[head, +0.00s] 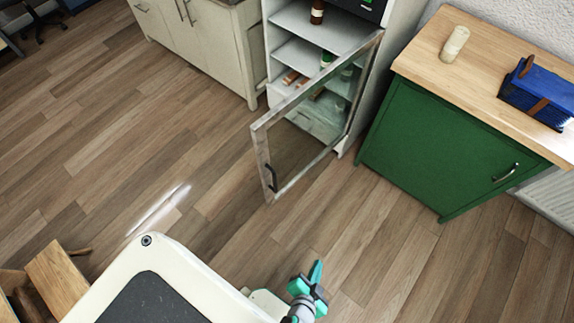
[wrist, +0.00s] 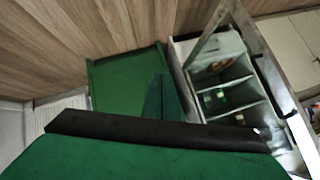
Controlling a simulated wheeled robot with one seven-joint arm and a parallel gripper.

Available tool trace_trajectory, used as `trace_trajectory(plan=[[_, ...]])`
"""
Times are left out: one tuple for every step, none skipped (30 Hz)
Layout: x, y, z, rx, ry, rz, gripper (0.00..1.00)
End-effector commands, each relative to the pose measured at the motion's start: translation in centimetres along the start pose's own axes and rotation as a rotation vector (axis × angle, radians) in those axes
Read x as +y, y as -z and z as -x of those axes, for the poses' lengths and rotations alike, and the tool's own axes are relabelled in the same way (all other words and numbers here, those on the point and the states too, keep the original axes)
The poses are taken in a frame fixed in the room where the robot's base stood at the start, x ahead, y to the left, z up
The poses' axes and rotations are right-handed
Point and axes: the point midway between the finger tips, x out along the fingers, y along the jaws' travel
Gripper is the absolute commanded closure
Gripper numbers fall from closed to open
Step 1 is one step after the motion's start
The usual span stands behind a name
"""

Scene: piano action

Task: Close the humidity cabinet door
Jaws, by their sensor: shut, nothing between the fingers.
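The humidity cabinet (head: 385,75) is a white cabinet with shelves and a dark panel at its top. Its glass door (head: 318,80) has a grey frame, is hinged on the right side and stands wide open, swung out toward me. A dark handle (head: 271,178) is on the door's free edge. In the wrist view the open cabinet (wrist: 275,85) and door frame (wrist: 207,32) show at the upper right. My gripper (head: 317,268) is teal, shut and empty, low in front of the door and apart from it. Its finger also shows in the wrist view (wrist: 163,98).
A green cabinet (head: 430,145) with a wooden top stands right of the humidity cabinet, bearing a pale cylinder (head: 455,43) and a blue holder (head: 540,92). A cream cabinet (head: 200,40) stands left. Wooden furniture (head: 58,280) is at lower left. The floor left of the door is clear.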

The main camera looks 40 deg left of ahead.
Motion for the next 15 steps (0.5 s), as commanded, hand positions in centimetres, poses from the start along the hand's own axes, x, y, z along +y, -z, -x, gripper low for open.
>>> trace_trajectory(plan=[[0.0,-0.6,-2.2,-0.047,0.026,-0.046,1.0],[-0.2,-1.1,-3.3,-0.08,0.044,-0.073,1.0],[-0.5,-1.7,-4.7,-0.122,0.072,-0.111,1.0],[-0.8,-2.1,-5.7,-0.155,0.094,-0.137,1.0],[-1.2,-2.3,-6.7,-0.185,0.117,-0.164,1.0],[-1.8,-2.6,-7.9,-0.225,0.152,-0.199,1.0],[-2.4,-2.6,-8.8,-0.255,0.181,-0.224,1.0],[-3.0,-2.7,-9.6,-0.284,0.21,-0.248,1.0],[-3.9,-2.6,-10.5,-0.322,0.252,-0.279,1.0],[-4.5,-2.4,-11.2,-0.35,0.286,-0.301,1.0],[-5.3,-2.2,-11.8,-0.377,0.322,-0.322,1.0],[-6.4,-1.7,-12.5,-0.412,0.371,-0.348,1.0],[-7.2,-1.3,-13.0,-0.438,0.411,-0.366,1.0],[-8.1,-0.7,-13.4,-0.461,0.452,-0.384,1.0],[-9.2,0.1,-13.8,-0.493,0.508,-0.405,1.0]])
